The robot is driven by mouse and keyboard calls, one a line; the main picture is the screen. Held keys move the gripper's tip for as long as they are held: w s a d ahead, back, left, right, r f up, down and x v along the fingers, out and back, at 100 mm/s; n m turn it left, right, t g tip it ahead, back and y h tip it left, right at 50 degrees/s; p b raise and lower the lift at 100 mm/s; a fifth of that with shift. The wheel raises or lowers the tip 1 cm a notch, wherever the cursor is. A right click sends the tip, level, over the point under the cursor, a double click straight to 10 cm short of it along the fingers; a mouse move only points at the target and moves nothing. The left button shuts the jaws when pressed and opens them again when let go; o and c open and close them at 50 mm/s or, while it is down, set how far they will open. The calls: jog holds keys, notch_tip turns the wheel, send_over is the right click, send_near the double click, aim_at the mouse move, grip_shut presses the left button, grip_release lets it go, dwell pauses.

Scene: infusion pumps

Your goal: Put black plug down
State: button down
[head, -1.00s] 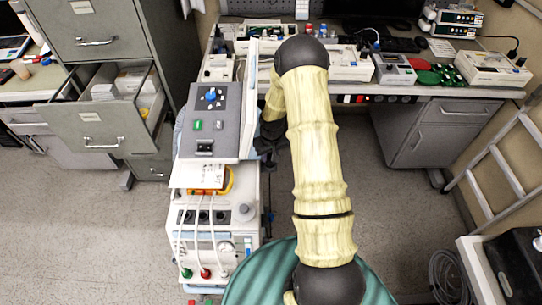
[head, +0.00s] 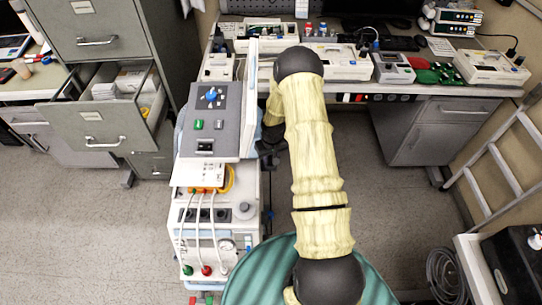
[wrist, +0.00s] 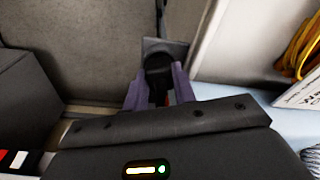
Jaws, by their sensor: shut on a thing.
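In the wrist view my gripper (wrist: 157,82) is shut on the black plug (wrist: 158,66), which sits between the two purple fingers. A dark flat piece shows just beyond the plug; I cannot tell if it belongs to it. A pale blue surface lies to the right of the fingers, and I cannot tell if the plug touches anything. In the head view my gripper (head: 268,143) is a dark shape beside the right side of the grey control panel (head: 213,125), largely hidden by my arm. The plug cannot be made out there.
A white medical cart (head: 215,235) with cables stands below the panel. The workbench (head: 440,92) behind holds several pumps and devices. An open drawer (head: 105,118) juts out at left. A ladder (head: 500,165) leans at right.

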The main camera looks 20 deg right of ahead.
jog(key=shift+f, duration=0.1)
jog(key=c, duration=1.6)
grip_release()
jog(key=shift+f, duration=0.1)
jog(key=o, duration=0.5)
jog(key=shift+c, duration=0.2)
notch_tip(320, 180, up, 12)
jog(key=s+b, duration=0.1)
jog(key=shift+s, duration=0.25)
